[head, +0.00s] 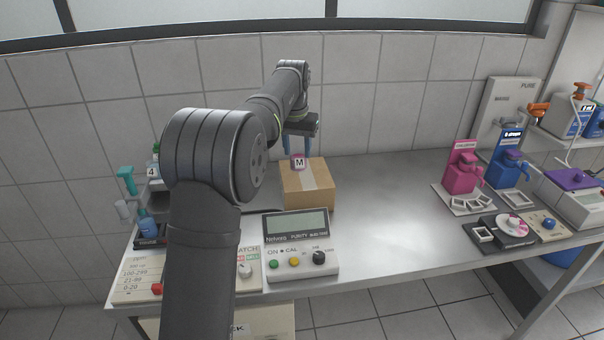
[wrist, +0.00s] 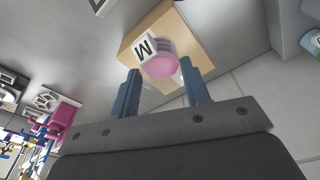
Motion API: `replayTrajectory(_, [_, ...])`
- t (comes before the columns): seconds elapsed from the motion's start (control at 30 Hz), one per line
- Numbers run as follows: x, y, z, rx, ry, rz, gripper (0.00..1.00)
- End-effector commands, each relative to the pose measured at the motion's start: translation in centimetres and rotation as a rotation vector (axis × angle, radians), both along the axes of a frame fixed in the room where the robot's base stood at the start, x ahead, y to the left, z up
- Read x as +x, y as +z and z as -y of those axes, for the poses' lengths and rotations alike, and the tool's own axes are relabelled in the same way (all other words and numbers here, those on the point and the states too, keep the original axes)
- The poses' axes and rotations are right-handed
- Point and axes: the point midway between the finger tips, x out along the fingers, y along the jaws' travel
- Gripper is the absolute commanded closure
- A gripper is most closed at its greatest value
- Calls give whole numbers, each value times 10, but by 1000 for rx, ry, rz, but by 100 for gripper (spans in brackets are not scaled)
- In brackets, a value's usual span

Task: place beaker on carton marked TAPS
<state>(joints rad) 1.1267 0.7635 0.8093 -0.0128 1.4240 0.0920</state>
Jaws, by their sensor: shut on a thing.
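The beaker (head: 299,164) is a small pink piece with a white label marked M. My gripper (head: 299,152) points down over the carton with its blue fingers shut on it. In the wrist view the pink beaker (wrist: 160,67) sits between the fingertips, with its M label turned to the upper left. A brown cardboard carton (head: 309,197) with pale tape stands on the bench directly below. I cannot tell whether the beaker touches the carton top. No TAPS marking is readable on the carton faces in view. The carton also shows in the wrist view (wrist: 200,42).
A purity meter (head: 297,252) stands in front of the carton. Pink (head: 465,170) and blue (head: 508,166) dispensers stand at the right. The bench (head: 390,195) right of the carton is clear; a tiled wall is behind.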

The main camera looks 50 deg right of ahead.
Motion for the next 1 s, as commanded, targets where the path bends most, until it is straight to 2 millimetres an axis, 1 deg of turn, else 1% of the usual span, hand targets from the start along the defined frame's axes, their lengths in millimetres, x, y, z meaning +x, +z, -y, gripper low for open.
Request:
replayTrajectory(0.03, [-24, 10, 4, -3, -1, 1, 91])
replayTrajectory(0.1, [-51, 19, 6, -4, 11, 1, 91])
replayTrajectory(0.2, [-80, 30, 7, -5, 23, 1, 91])
replayTrajectory(0.3, [-98, 36, 6, -5, 32, 2, 91])
replayTrajectory(0.4, [-103, 37, 6, -4, 40, 2, 91])
replayTrajectory(0.47, [-97, 33, 6, -4, 42, 1, 91])
replayTrajectory(0.53, [-85, 25, 7, -3, 44, 1, 91])
replayTrajectory(0.8, [-23, -12, 12, -2, 43, 0, 91])
replayTrajectory(0.9, [-6, -22, 13, -4, 43, 0, 91])
replayTrajectory(1.0, [5, -28, 14, -5, 41, 1, 91])
